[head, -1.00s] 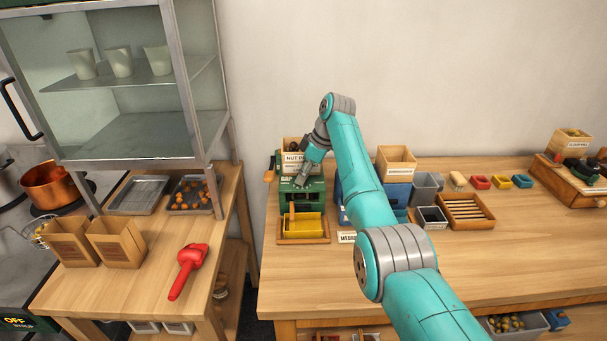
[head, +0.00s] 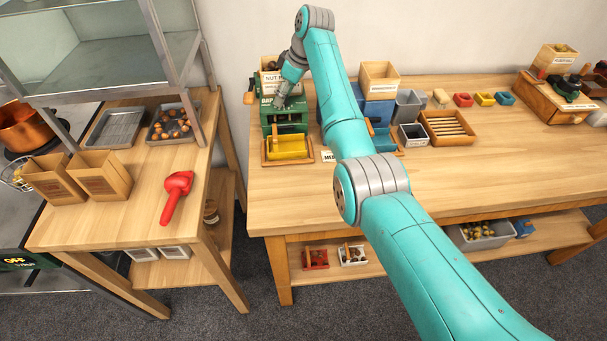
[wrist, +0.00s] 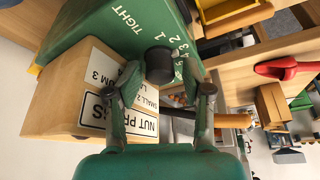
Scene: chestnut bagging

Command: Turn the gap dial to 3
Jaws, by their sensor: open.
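The gap dial (wrist: 160,65) is a black round knob on the green nut press (wrist: 90,25), seen in the wrist view. The word TIGHT and a row of numbers are printed around it; I cannot tell which number it points at. My gripper (wrist: 160,92) is open, one finger on each side of the dial and apart from each other. Whether they touch it I cannot tell. In the head view my gripper (head: 280,99) is at the top front of the green press (head: 287,118); the dial is hidden there.
A wooden hopper box with a NUT label (wrist: 60,90) is beside the dial. A yellow tray (head: 287,147) stands in front of the press. A blue machine (head: 377,108) stands close to its right. The front of the bench is clear.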

